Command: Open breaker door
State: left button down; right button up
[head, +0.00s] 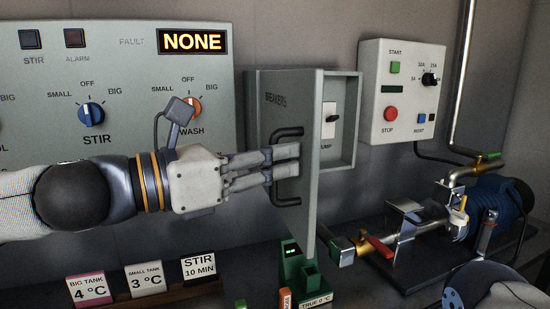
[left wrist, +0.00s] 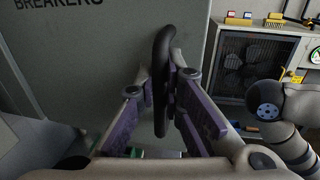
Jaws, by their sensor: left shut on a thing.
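The breaker box (head: 342,110) is grey and hangs on the wall at the middle right of the head view. Its door (head: 301,200), lettered BREAKERS, stands swung out from the box, so a switch (head: 328,119) inside shows. My left gripper (head: 290,163) is shut on the black door handle (head: 288,133). In the left wrist view the handle (left wrist: 161,70) stands upright between the fingers. The door face (left wrist: 110,60) fills the left of that view. My right arm shows at the lower right of the head view, but its gripper is not seen.
A control panel (head: 110,65) with knobs is behind my left arm. A START/STOP box (head: 402,95) hangs right of the breaker box. Pipes with a red-handled valve (head: 381,246) and a blue pump (head: 498,207) stand at the right. A green device (head: 300,265) sits below the door.

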pick_arm(q)
jog(key=shift+s+d+f, duration=0.1)
jog(key=shift+f, duration=0.1)
jog(key=c, duration=2)
grip_release()
jog(key=shift+o, duration=0.2)
jog(key=shift+r, duration=0.1)
jog(key=v, duration=1.2)
